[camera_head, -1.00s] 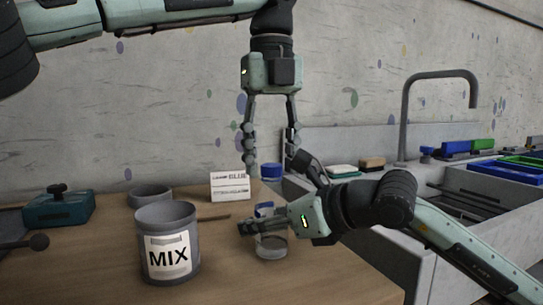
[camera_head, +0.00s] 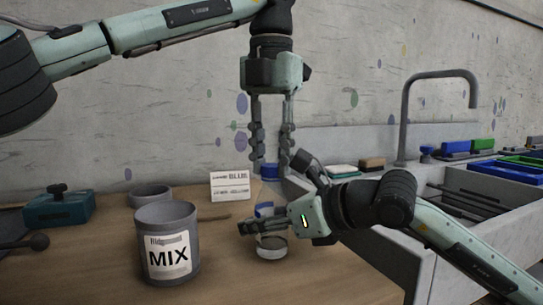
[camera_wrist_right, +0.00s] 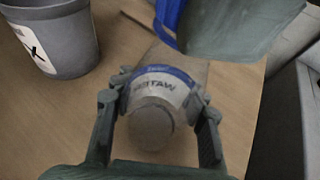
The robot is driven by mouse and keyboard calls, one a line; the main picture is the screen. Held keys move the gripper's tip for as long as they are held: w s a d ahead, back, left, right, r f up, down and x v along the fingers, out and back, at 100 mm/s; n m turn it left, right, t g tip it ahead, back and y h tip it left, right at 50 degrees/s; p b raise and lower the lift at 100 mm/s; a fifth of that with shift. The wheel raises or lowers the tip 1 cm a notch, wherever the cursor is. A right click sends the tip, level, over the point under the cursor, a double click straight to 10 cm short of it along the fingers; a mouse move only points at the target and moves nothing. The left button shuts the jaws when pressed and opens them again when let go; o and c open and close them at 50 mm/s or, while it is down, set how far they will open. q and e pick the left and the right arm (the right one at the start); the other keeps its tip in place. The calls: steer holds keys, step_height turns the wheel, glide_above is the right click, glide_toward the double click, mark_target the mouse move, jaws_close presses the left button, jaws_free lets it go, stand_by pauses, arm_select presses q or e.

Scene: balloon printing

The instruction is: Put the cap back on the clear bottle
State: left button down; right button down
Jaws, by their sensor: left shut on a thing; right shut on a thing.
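I cannot tell whether the cap touches the neck.
A grey can marked MIX (camera_head: 168,245) stands left of the bottle, with a grey bowl (camera_head: 150,196) behind it. A white label card (camera_head: 230,186) stands farther back. A sink with a tap (camera_head: 405,120) is at right. The front of the wooden table (camera_head: 225,275) is clear.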

arm_select(q)
steer(key=m, duration=0.5)
steer(key=shift+m, duration=0.3)
steer(key=m, duration=0.5)
steer(key=c, duration=1.2)
jaws_free()
steer(key=shift+r, duration=2.25)
steer(key=shift+c, duration=0.4)
